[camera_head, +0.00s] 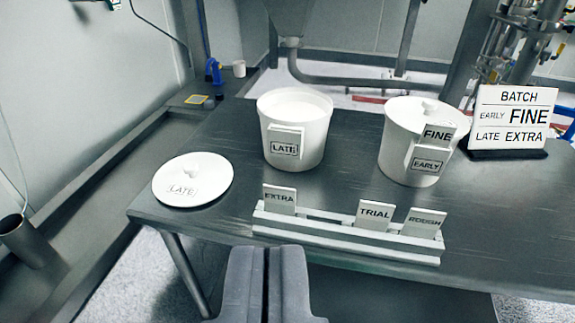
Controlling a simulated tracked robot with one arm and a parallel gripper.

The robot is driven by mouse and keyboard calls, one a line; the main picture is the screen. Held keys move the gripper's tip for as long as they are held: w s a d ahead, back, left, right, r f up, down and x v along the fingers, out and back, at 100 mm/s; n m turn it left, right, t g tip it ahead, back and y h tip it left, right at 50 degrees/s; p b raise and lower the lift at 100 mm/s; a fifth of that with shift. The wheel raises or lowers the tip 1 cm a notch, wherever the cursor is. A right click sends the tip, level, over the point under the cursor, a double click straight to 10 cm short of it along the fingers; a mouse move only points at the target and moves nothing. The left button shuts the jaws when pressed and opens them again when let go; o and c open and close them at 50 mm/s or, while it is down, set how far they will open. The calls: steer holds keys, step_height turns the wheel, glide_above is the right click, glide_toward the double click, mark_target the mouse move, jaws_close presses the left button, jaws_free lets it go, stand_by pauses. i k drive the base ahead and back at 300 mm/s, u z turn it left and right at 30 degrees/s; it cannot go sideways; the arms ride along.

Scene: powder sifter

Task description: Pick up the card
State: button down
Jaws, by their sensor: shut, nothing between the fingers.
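White cards stand in a white rack (340,237) near the table's front edge: the EXTRA card (279,200) at the left end, the TRIAL card (374,215) right of the middle, and the ROUGH card (423,223) at the right end. A FINE card (438,134) sits in the holder on the right tub, above its EARLY label (427,165). My gripper (265,250) is shut and empty, in front of the rack and below the EXTRA card in the picture. Nothing of the cards is between its fingers.
The left white tub (296,140) is open, with a LATE label and an empty-looking holder. Its LATE lid (193,180) lies on the table at left. The right tub (398,150) is lidded. A sign (511,118) reads BATCH, EARLY FINE, LATE EXTRA.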

mark_target(279, 200)
steer(key=z, duration=2.35)
steer(key=k, duration=0.8)
steer(key=u, duration=1.9)
steer(key=i, duration=0.85)
